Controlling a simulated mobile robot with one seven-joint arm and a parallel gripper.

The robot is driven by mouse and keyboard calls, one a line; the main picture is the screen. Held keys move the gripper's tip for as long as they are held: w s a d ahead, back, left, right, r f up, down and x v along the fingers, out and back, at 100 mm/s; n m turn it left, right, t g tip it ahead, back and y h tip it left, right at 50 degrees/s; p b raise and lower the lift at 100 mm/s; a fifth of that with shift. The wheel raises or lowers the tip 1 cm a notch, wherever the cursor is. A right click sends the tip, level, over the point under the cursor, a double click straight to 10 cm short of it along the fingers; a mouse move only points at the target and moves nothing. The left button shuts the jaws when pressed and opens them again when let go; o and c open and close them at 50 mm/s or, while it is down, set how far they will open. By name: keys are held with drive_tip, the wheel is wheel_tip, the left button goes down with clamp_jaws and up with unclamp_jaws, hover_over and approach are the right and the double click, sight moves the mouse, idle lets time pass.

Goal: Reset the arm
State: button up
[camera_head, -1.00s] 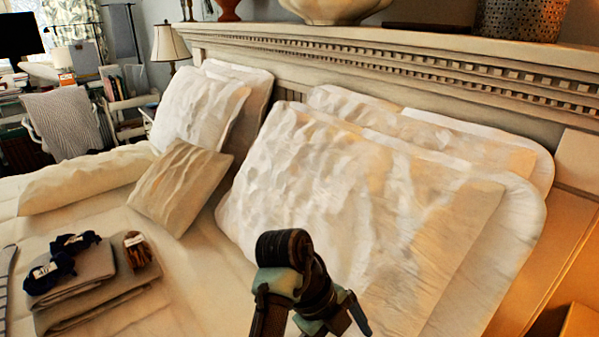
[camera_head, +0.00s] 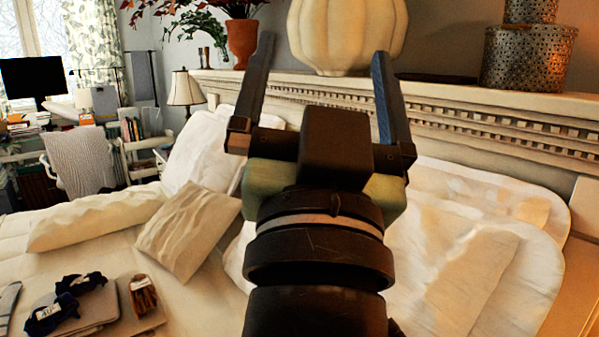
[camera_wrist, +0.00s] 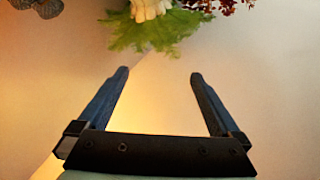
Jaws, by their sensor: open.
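My gripper (camera_head: 320,65) is raised in the middle of the head view, its two fingers pointing up and spread wide apart. It is open, with nothing between the fingers. In the wrist view my gripper (camera_wrist: 158,78) also shows both fingers apart and empty, in front of a plain wall. My arm and gripper hide part of the large white pillows (camera_head: 470,250) and of the headboard.
The headboard ledge (camera_head: 480,100) holds a pale ribbed vase (camera_head: 345,38), a red-brown plant pot (camera_head: 242,42) and perforated metal tins (camera_head: 528,60). Folded grey cloth with dark blue items (camera_head: 62,305) and a brown bundle (camera_head: 143,297) lies on the bed. A lamp (camera_head: 185,90) stands behind.

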drive_tip(key=s+a+r+n+t+y, duration=0.2)
drive_tip(key=s+r+n, duration=0.1)
drive_tip(key=s, duration=0.2)
wheel_tip(320, 180, up, 13)
drive_tip(key=p, duration=1.2)
drive_tip(key=shift+s, duration=0.2)
